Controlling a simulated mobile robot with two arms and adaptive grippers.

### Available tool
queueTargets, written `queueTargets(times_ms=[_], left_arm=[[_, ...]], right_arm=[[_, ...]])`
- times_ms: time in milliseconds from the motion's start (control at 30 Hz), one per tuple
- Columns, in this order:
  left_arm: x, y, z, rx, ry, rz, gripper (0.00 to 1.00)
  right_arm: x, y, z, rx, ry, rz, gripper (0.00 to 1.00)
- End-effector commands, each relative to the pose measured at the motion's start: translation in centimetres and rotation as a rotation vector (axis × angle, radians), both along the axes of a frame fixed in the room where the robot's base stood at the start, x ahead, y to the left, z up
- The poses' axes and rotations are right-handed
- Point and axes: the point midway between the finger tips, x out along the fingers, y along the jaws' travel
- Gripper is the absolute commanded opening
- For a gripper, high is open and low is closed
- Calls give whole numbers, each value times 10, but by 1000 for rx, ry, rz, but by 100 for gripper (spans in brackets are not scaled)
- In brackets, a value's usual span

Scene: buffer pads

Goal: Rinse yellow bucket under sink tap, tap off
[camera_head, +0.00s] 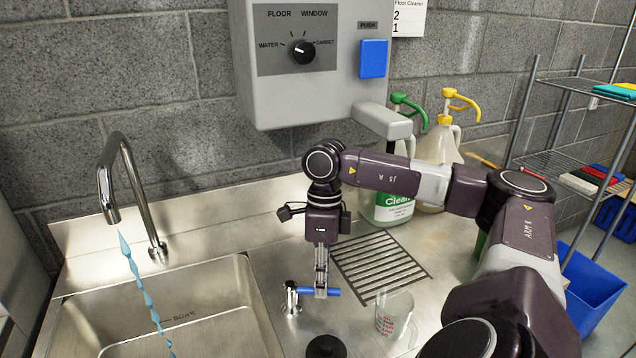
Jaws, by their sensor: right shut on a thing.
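The curved metal sink tap (135,190) stands at the back left of the counter. A stream of blue water (141,285) falls from its spout into the steel sink basin (190,283), past a "SOAK" mark. A small chrome tap valve with a blue lever (333,293) stands on the counter right of the basin. My right gripper (321,290) points down and is shut on the blue lever. Its fingers partly cover the lever. No yellow bucket shows in this view. My left gripper is not in view.
A clear measuring cup (394,315) stands right of the lever, by a drain grate (380,265). A green-pump bottle (394,205) and a yellow-pump bottle (438,145) stand behind my right arm. A grey dispenser (300,80) hangs above. A blue bin (592,290) stands at the right.

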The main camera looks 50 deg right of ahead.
Motion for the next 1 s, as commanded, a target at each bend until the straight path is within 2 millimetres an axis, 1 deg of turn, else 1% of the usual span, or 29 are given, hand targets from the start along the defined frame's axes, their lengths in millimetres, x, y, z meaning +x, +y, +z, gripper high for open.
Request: queueTargets(times_ms=[133, 167, 300, 333, 567, 667, 767, 867, 1000], left_arm=[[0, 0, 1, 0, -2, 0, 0], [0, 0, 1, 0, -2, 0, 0], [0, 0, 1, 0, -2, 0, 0], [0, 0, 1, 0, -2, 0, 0], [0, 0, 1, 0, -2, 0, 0], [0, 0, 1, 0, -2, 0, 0], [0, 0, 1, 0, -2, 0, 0], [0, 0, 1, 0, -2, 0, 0], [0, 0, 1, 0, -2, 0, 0]], right_arm=[[2, -1, 2, 0, -8, -3, 0], [2, -1, 2, 0, -8, -3, 13], [2, 0, 1, 0, -5, -3, 28], [2, 0, 1, 0, -5, -3, 29], [1, 0, 1, -1, -2, -2, 29], [2, -1, 4, 0, -3, -3, 29], [3, -3, 15, 0, -5, -3, 29], [6, -5, 34, 1, -9, -3, 29], [10, -10, 68, 3, -11, -2, 29]])
